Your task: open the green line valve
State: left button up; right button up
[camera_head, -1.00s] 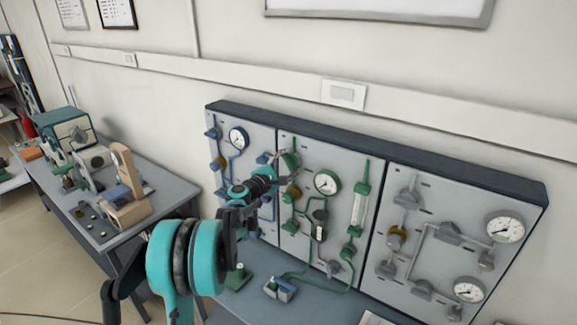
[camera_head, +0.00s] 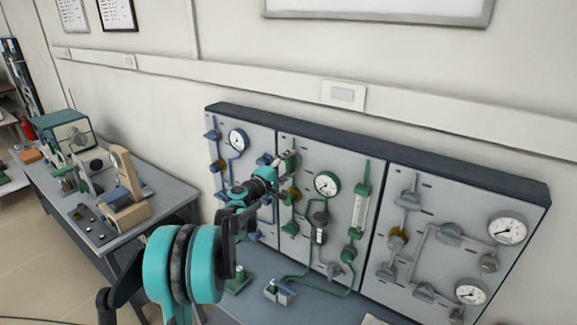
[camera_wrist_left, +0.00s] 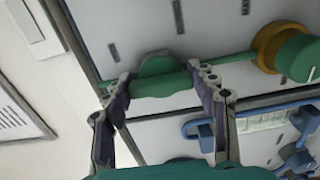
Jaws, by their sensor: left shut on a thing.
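The green line valve's handle (camera_wrist_left: 165,86) lies between the two fingers of my left gripper (camera_wrist_left: 160,84) in the left wrist view. The gripper is shut on it, one finger at each end. A thin green pipe runs from the valve along the panel. In the head view my left gripper (camera_head: 283,160) reaches the top left of the middle panel (camera_head: 296,247), and its fingers largely hide the handle there. My right gripper is not in view.
A green regulator with a yellow-brown ring (camera_wrist_left: 270,47) sits along the same line. Blue-line fittings (camera_wrist_left: 205,130) lie close by the fingers. A green-rimmed gauge (camera_head: 327,184) and a flowmeter (camera_head: 360,208) share the middle panel. The grey-line panel (camera_head: 460,195) stands at the right.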

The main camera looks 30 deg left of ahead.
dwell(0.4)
pick_arm(q)
jog(key=o, duration=1.2)
jog(key=shift+c, duration=0.2)
jog(key=s, duration=1.2)
jog(key=shift+a, duration=0.45)
jog(key=s+d+f+m+g+h+b, duration=0.25)
jog(key=s+d+f+m, duration=0.2)
jog(key=d, duration=0.75)
jog(key=s+d+f+m+g+h+b, duration=0.15)
jog(key=s+d+f+m+g, duration=0.3)
jog(key=d, duration=0.65)
jog(key=s+d+f+m+g+y+b, duration=0.2)
jog(key=s+f+m, duration=0.2)
jog(key=s+f, duration=0.3)
jog(key=s+d+f+m+g+y+b, duration=0.2)
jog(key=s+f, duration=0.5)
jog(key=s, duration=0.4)
jog(key=shift+s+d+f+m+y+b, duration=0.3)
jog(key=shift+d+m+y+b, duration=0.35)
jog(key=shift+m, duration=0.35)
